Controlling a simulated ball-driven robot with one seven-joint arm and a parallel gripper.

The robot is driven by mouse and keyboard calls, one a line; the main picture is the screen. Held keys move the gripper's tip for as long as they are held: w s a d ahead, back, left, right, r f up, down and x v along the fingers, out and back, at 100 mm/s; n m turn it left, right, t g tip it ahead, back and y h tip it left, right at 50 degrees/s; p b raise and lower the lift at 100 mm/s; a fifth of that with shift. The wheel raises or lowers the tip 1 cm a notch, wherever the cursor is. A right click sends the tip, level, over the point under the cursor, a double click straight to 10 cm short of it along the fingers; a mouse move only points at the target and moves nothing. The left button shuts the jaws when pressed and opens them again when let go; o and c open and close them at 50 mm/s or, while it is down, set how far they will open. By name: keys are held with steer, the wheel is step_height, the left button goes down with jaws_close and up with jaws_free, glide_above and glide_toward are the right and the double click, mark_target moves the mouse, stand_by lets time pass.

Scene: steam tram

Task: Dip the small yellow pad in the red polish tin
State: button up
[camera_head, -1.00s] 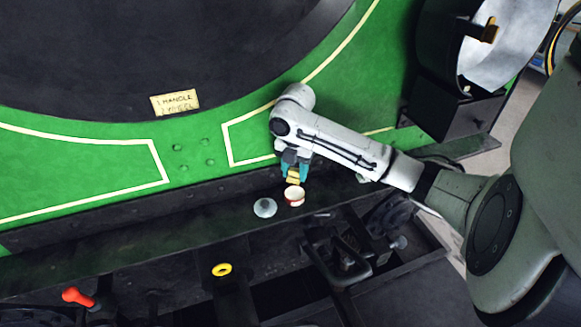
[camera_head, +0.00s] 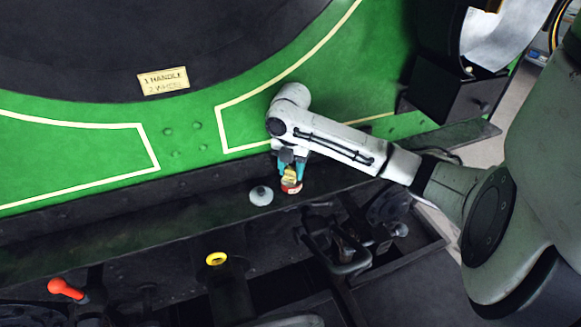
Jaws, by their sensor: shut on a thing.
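The red polish tin (camera_head: 292,190) stands on the dark ledge, with its pale open top partly hidden. My gripper (camera_head: 289,172) points down over the tin, its teal fingers shut on the small yellow pad (camera_head: 289,175). The pad is at the tin's mouth. I cannot tell whether it touches the polish inside. A grey lid with a small knob (camera_head: 261,195) lies on the ledge just left of the tin.
The ledge left of the lid is clear.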

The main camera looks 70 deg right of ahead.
mark_target(291, 168)
steer(key=shift+f+b, duration=0.3)
steer(key=shift+f, duration=0.25)
stand_by(1.6)
steer(key=shift+r+p, duration=2.9)
steer(key=shift+r, duration=0.65)
